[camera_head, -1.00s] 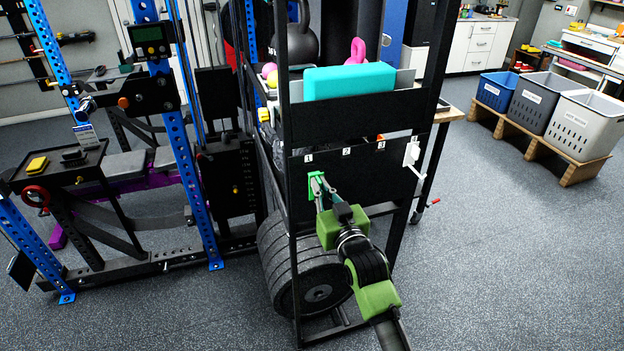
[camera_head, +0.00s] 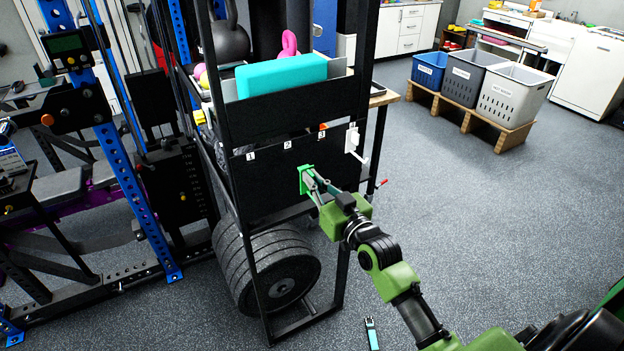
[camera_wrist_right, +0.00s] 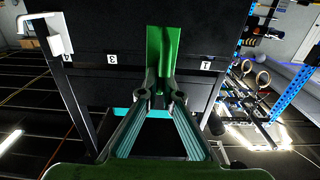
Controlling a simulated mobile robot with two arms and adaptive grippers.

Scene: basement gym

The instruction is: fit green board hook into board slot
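The green board hook (camera_head: 305,180) is in front of the black slotted board (camera_head: 268,180). In the head view it appears below and between labels 2 (camera_head: 287,145) and 3 (camera_head: 321,134). My right gripper (camera_head: 313,180) is shut on it. In the right wrist view the green hook (camera_wrist_right: 163,52) stands upright between the fingertips (camera_wrist_right: 161,97), with label 1 (camera_wrist_right: 206,66) on its right and another label (camera_wrist_right: 112,60) on its left. I cannot tell whether the hook touches the board; the slots are not clear.
A white hook (camera_head: 352,138) is mounted at the board's right end. A teal block (camera_head: 282,76) sits on the rack above the board. Weight plates (camera_head: 280,272) stand below. The floor to the right is open.

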